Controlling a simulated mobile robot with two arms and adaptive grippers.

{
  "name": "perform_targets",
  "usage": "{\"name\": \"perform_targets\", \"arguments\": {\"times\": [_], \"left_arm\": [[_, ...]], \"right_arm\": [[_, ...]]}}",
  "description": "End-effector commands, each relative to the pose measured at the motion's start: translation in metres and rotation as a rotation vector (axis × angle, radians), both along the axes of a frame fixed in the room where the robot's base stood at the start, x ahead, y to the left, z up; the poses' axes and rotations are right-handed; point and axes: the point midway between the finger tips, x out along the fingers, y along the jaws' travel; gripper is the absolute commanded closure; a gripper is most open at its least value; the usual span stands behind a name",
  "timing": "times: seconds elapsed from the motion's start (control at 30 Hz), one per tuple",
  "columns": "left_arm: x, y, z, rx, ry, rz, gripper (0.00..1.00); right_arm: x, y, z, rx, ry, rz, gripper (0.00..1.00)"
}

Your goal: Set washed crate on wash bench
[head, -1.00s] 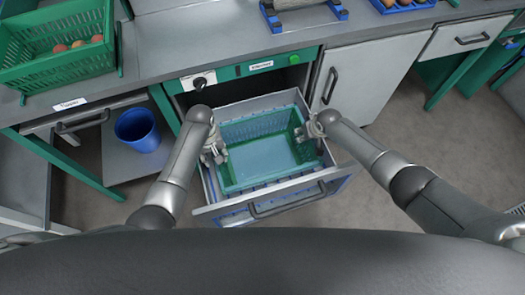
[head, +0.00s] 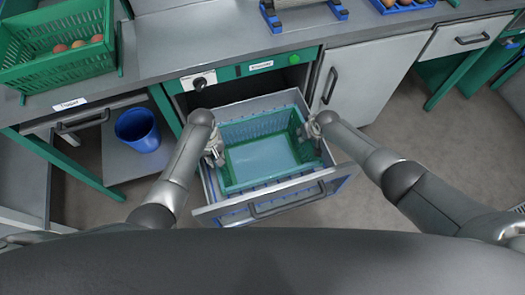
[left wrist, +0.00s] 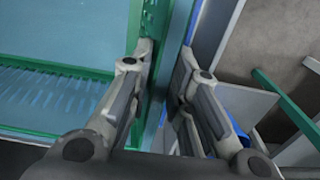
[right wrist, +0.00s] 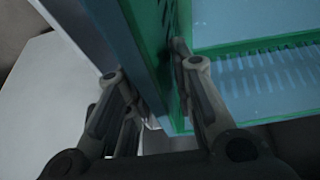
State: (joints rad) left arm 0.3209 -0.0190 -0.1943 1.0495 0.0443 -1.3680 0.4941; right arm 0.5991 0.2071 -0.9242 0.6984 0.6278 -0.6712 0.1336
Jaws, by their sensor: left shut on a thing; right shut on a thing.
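The green slotted crate (head: 262,190) sits inside the pulled-out drawer (head: 312,188) of the washer below the bench; its pale blue floor looks empty. My left gripper (head: 216,158) is shut on the crate's left wall; the left wrist view shows its fingers on both sides of the wall (left wrist: 163,65). My right gripper (head: 308,132) is shut on the right wall, which passes between its fingers in the right wrist view (right wrist: 150,60). Whether the crate touches the drawer floor I cannot tell. The grey bench top (head: 190,50) lies behind the drawer.
A green crate with tomatoes (head: 60,75) stands at the bench's left end. A blue holder (head: 330,12) and a blue tray of round produce (head: 405,5) stand along the back. The bench top between them is clear. A blue bin (head: 138,128) stands left of the drawer.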

Motion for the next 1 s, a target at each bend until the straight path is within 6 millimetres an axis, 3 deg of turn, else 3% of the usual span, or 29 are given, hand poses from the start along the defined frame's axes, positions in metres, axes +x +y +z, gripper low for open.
{"name": "perform_targets", "arguments": {"times": [0.07,0.53,1.0], "left_arm": [[0.0,0.0,0.0,0.0,0.0,0.0,1.0],[0.0,0.0,0.004,0.0,-0.001,-0.001,1.0],[0.001,0.0,0.044,0.001,-0.002,-0.002,1.0]], "right_arm": [[0.0,0.0,0.0,-0.002,-0.001,0.002,1.0],[0.0,0.0,0.004,-0.005,-0.002,0.007,1.0],[0.0,-0.001,0.043,-0.007,-0.001,0.009,1.0]]}}
